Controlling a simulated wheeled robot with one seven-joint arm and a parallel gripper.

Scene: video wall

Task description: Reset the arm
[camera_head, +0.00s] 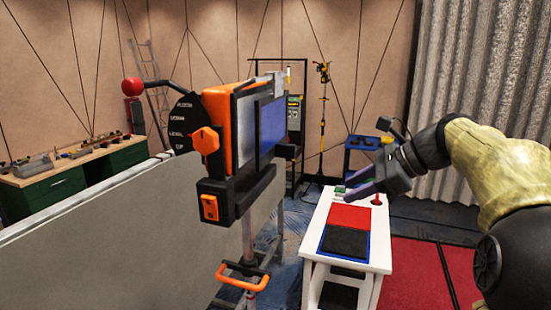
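My arm (490,170), in a tan sleeve with a black joint, comes in from the right edge of the head view. My gripper (350,186) is at its end, dark with purplish fingers pointing left and slightly down. It appears above the far part of a white table, and the gap between its fingertips is too small to judge. I see nothing clearly held.
An orange and black device with a screen (270,130) stands left of my gripper, beside a long grey panel (130,240). The white table (365,262) carries red and black pads. A blue cart (362,150) stands behind. A grey curtain (470,70) hangs at the right.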

